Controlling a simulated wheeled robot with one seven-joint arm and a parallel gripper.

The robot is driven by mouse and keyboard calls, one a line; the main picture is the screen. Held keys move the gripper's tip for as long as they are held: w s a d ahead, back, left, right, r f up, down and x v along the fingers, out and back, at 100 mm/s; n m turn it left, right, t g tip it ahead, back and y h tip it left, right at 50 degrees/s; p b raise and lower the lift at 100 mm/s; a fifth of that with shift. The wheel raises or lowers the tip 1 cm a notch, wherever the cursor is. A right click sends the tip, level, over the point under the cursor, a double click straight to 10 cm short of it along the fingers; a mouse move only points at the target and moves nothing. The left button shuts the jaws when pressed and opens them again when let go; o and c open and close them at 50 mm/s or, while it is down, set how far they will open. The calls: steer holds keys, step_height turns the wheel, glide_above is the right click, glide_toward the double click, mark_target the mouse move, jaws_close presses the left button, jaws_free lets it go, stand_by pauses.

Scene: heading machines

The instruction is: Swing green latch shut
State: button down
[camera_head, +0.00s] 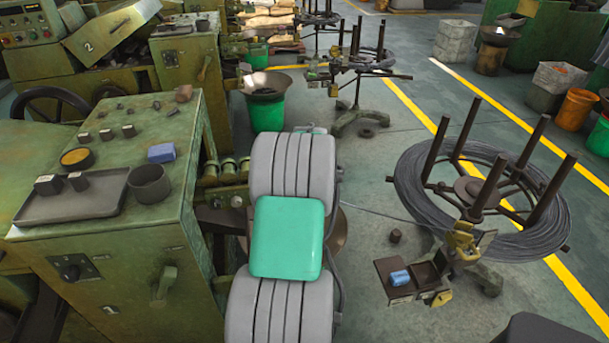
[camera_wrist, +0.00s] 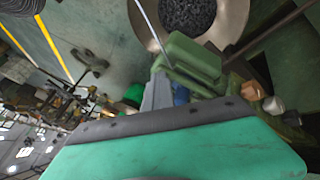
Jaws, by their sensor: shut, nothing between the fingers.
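My gripper (camera_wrist: 158,92) shows in the wrist view as a grey finger shape beyond the teal and black edge of my own wrist. Its fingers are together with nothing held between them. A rounded green part (camera_wrist: 190,60) lies just past the fingertips, and it may be the green latch. I cannot tell whether the gripper touches it. A small blue piece (camera_wrist: 181,95) shows beside the finger. In the head view my grey and teal arm covers the gripper and the machine area behind it, so I cannot make out the latch there.
A green machine cabinet (camera_head: 120,235) with a tray (camera_head: 75,203) and cup (camera_head: 149,184) stands left of my arm. A wire coil stand (camera_head: 478,190) is at right. A pan of dark pieces (camera_wrist: 205,12) lies past the green part. Some floor right of my arm is clear.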

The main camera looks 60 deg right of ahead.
steer(key=shift+w+d+r, duration=0.15)
steer(key=shift+w+r, duration=0.05)
steer(key=shift+r, duration=0.15)
steer(key=s+a+r, duration=0.5)
steer(key=s+r, duration=0.3)
steer(key=shift+a+b, duration=0.3)
steer(key=shift+r, duration=0.1)
